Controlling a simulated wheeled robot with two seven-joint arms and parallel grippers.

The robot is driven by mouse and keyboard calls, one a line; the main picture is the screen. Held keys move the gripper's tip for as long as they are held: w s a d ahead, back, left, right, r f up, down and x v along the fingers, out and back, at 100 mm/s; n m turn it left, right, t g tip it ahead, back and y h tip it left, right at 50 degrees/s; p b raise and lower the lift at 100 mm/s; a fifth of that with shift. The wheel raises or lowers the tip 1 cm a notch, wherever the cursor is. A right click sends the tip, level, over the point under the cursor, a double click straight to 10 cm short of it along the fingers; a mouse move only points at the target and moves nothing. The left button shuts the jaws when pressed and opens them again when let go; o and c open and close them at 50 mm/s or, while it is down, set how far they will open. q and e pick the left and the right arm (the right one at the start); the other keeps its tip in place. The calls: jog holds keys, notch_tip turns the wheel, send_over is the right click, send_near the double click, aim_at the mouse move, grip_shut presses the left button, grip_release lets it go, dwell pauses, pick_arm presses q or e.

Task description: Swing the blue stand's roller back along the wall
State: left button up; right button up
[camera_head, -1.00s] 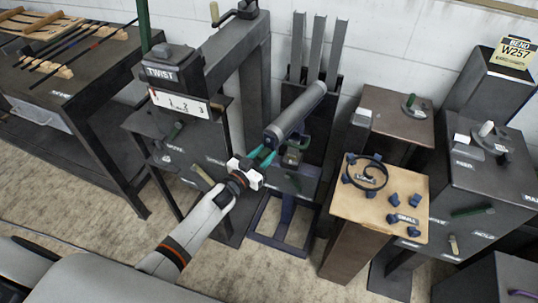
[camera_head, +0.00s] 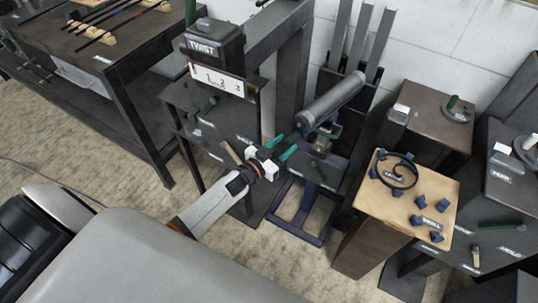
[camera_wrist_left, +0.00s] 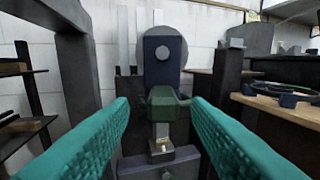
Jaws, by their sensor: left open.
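The roller (camera_head: 335,98) is a grey cylinder on the blue stand, pointing toward me and slanting from the wall side. The blue stand's dark navy base frame (camera_head: 309,238) rests on the floor. My left gripper (camera_head: 284,147) has teal fingers, spread apart and empty, a little short of the roller's near end. In the left wrist view, the roller's round end with a dark blue plate (camera_wrist_left: 163,60) faces me, with a green handle (camera_wrist_left: 163,98) below it. The handle lies between the open fingers in the picture, apparently beyond them. My right gripper is not in view.
The TWIST machine (camera_head: 215,45) stands left of the roller, close to my left arm. A wooden-topped pedestal (camera_head: 400,215) with a scroll and several blue pieces stands to the right. Grey bars (camera_head: 360,35) stand upright behind, near the white wall.

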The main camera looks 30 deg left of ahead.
pick_arm(q)
jog(key=v, duration=0.8)
jog(key=shift+c, duration=1.1)
jog(key=shift+m+b, duration=0.45)
jog(key=shift+m, duration=0.15)
jog(key=shift+c, duration=1.4)
jog(key=m+h+b, duration=0.1)
jog(key=m, duration=0.4)
jog(key=d+m+g+h+b, duration=0.1)
jog(key=m+b, duration=0.1)
jog(key=m, duration=0.3)
jog(key=s+m+h+b, duration=0.1)
jog(key=m+h+b, duration=0.1)
jog(key=m, duration=0.3)
jog(key=shift+s+d+r+g, duration=0.1)
jog(key=shift+d+g, duration=0.15)
jog(key=shift+g, duration=0.05)
grip_shut()
jog(key=w+d+m+g+h, duration=0.1)
jog(key=w+d+m, duration=0.5)
jog(key=w+d, duration=0.15)
jog(key=shift+w+a+r, duration=0.1)
jog(key=shift+w+a, duration=0.05)
jog(key=shift+a, duration=0.6)
jog(key=shift+w+a+r, duration=0.1)
jog(key=shift+w+a, duration=0.05)
jog(key=shift+a, duration=0.65)
jog(key=shift+w+a+r, duration=0.1)
jog(key=shift+w+a, duration=0.1)
jog(key=shift+a, duration=0.55)
